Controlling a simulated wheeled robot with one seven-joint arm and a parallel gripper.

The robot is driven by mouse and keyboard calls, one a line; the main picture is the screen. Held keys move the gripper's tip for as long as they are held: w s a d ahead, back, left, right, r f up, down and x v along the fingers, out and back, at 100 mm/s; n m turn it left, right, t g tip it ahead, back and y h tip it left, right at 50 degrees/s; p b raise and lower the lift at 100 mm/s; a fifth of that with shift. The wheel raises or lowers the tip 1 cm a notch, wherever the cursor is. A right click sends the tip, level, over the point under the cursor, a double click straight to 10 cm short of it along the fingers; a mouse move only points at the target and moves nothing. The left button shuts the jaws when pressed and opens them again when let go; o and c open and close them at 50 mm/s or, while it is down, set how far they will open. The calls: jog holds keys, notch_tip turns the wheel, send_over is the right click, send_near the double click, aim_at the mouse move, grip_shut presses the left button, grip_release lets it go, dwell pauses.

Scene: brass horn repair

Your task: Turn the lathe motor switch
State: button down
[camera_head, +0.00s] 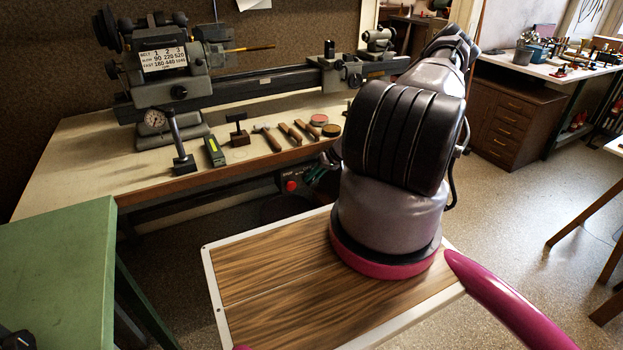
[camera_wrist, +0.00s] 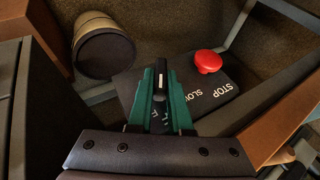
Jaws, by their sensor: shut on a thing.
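The lathe (camera_head: 182,72) stands on the bench, with a speed chart on its headstock. Its dark switch panel (camera_head: 283,180) hangs below the bench front edge; it also shows in the wrist view (camera_wrist: 222,90) with white STOP and SLOW lettering and a red button (camera_wrist: 208,61). My gripper (camera_wrist: 161,78), with green fingers, is shut on the black motor switch (camera_wrist: 161,82), whose white line shows between the fingers. Part of the switch and its lettering is hidden by the fingers. In the head view my gripper (camera_head: 322,168) is partly hidden behind my arm.
A green table (camera_head: 60,265) stands at the left. A dark round-ended cylinder (camera_wrist: 104,52) is beside the panel. Floor at right is open.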

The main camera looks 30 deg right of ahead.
jog(key=shift+d+f+y, duration=0.1)
jog(key=shift+d+y, duration=0.05)
jog(key=shift+y, duration=0.55)
jog(key=c, duration=0.8)
grip_release()
jog(key=shift+c, duration=0.2)
jog(key=v, duration=1)
jog(key=shift+s+d, duration=0.2)
jog(key=shift+d, duration=0.1)
